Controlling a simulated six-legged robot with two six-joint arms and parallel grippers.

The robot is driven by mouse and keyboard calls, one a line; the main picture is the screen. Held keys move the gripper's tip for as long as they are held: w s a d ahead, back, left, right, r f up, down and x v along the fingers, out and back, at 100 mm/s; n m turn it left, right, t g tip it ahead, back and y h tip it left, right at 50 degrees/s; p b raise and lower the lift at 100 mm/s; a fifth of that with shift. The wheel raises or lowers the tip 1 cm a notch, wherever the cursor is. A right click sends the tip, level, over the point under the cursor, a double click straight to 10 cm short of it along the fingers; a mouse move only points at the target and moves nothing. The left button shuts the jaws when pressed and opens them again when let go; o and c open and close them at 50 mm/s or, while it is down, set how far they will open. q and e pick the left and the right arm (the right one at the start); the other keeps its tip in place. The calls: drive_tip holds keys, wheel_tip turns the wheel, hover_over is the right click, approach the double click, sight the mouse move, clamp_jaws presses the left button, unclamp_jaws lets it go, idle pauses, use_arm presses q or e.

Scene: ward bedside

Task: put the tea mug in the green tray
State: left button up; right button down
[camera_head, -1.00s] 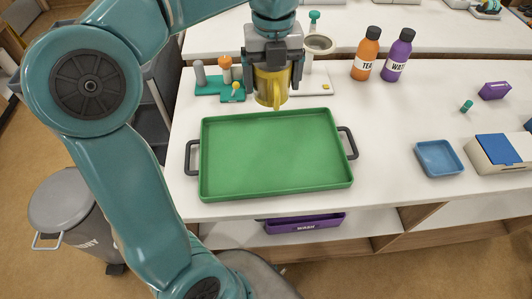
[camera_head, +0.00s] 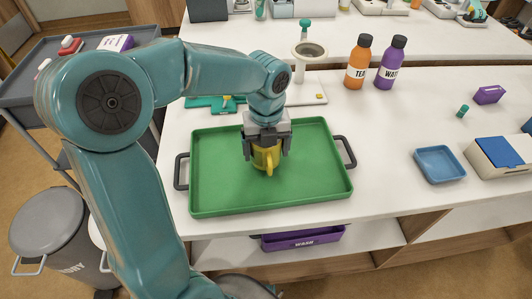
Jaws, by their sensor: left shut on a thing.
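The yellow tea mug (camera_head: 264,160) is upright in the head view, over the middle of the green tray (camera_head: 215,195). My left gripper (camera_head: 266,150) comes down from above and is shut on the mug, with a finger on each side of it. The mug's handle faces the front of the tray. I cannot tell whether the mug's base touches the tray floor. The tray lies flat on the white counter, with a dark handle at each end, and is otherwise empty. My right gripper is not in view.
An orange tea bottle (camera_head: 359,62) and a purple bottle (camera_head: 391,62) stand behind the tray to the right. A blue dish (camera_head: 440,164) lies farther right. A purple bin (camera_head: 303,239) sits on the shelf below. The counter between tray and dish is clear.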

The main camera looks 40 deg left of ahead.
use_arm(q)
drive_tip(key=shift+f, duration=0.8)
drive_tip(key=shift+f, duration=0.2)
drive_tip(key=o, duration=1)
drive_tip(key=shift+o, duration=0.2)
drive_tip(key=shift+r, duration=0.25)
wheel_tip(320, 180, up, 12)
drive_tip(key=p, duration=0.2)
